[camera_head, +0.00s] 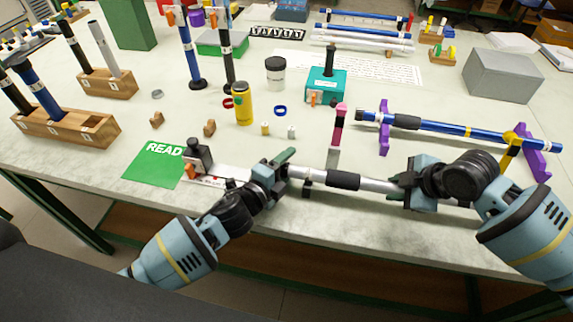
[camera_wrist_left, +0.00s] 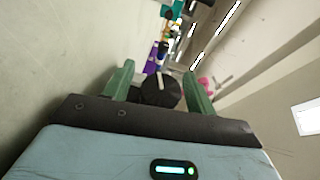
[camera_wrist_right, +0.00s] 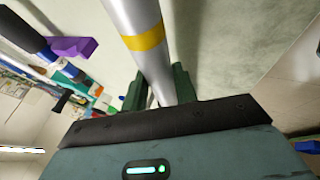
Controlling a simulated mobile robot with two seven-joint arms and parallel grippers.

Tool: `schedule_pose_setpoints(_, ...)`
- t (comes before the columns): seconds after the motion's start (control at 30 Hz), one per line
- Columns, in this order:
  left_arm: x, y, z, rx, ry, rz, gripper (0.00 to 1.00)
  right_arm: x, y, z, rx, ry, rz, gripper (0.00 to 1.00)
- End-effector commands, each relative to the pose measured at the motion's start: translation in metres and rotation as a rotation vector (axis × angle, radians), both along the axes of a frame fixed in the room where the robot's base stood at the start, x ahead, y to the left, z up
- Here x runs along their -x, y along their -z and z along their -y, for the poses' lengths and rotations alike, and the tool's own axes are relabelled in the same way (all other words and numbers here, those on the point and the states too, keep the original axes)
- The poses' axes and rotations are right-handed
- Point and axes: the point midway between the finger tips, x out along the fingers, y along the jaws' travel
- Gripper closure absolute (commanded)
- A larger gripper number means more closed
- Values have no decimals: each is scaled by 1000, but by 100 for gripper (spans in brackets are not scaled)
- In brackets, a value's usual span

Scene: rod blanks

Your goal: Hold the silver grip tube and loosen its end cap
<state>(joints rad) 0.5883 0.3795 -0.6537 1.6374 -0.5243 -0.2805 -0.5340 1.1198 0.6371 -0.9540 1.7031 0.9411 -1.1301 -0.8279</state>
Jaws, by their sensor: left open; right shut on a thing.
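The silver grip tube (camera_head: 378,185) lies level along the front of the bench, with a black grip sleeve (camera_head: 343,180) at its middle. My right gripper (camera_head: 403,182) is shut on the tube right of the sleeve. In the right wrist view the tube (camera_wrist_right: 128,15), with a yellow band, runs between the right fingers (camera_wrist_right: 158,88). My left gripper (camera_head: 284,172) is open at the tube's left end. In the left wrist view a black round end cap (camera_wrist_left: 160,90) sits between the open left fingers (camera_wrist_left: 157,78). In the head view the left gripper hides the cap.
A pink-topped post (camera_head: 337,135) stands behind the tube. A black-knobbed fixture (camera_head: 198,155) and green READ card (camera_head: 158,164) lie left. A blue tube (camera_head: 440,127) rests on purple stands (camera_head: 384,128) behind right. A yellow can (camera_head: 243,103) and teal block (camera_head: 327,86) stand further back.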

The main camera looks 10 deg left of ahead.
Motion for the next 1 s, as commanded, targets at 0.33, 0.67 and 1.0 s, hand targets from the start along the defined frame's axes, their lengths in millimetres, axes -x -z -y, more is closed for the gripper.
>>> schedule_pose_setpoints(0.33,-1,0,1,1,1,1,51,0,-1,0,-1,0,1,96)
schedule_pose_setpoints(0.67,-1,0,1,0,1,0,89,0,0,0,-1,0,1,96)
schedule_pose_setpoints(1.0,-2,-1,0,-1,2,-94,89,0,0,0,0,0,1,96)
